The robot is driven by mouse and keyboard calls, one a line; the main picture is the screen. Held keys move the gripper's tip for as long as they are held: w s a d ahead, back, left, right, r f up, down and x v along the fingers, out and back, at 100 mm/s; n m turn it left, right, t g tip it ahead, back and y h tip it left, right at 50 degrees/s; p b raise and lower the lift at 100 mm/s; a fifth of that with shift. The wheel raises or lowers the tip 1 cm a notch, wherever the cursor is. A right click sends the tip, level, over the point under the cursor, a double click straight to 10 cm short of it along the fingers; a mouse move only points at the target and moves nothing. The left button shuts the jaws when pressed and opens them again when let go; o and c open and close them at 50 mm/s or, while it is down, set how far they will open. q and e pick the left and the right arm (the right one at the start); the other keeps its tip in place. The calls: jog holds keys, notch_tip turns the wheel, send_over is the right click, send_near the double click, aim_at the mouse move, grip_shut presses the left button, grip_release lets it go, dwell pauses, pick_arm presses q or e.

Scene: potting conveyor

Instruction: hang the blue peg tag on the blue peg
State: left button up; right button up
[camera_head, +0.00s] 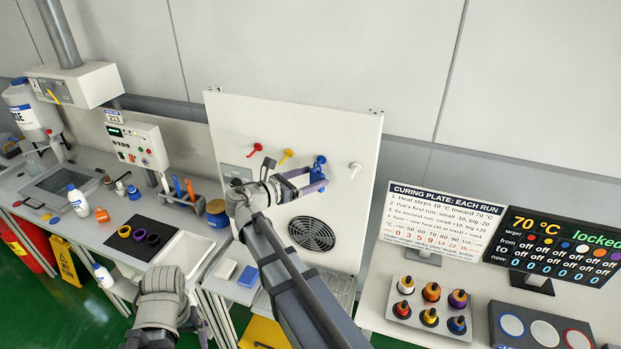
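The blue peg (320,160) sticks out of the upright white board, right of a red peg (257,149) and a yellow peg (286,155). A white peg (355,168) is to its right. Blue material shows between and just above the fingertips. I cannot separate the blue peg tag from the peg, nor tell whether the fingers grip it. My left arm (160,305) is low at the left; its gripper is mostly hidden.
The board (235,125) also bears a round dark fan grille (311,233). The left bench holds bottles, a tool rack and a dark mat (140,238). On the right table are a rack of small pots (428,322), a rule sign (440,215) and a dark display (555,245).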

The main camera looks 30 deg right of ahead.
jog(key=shift+o, duration=0.8)
jog(key=p+v, duration=0.1)
jog(key=v, duration=0.6)
jog(key=shift+a, duration=0.4)
jog(key=shift+s, duration=0.1)
jog(key=b+x, duration=0.1)
jog(key=x, duration=0.6)
jog(key=shift+d, duration=0.4)
jog(key=shift+r, duration=0.2)
jog(key=shift+a, duration=0.15)
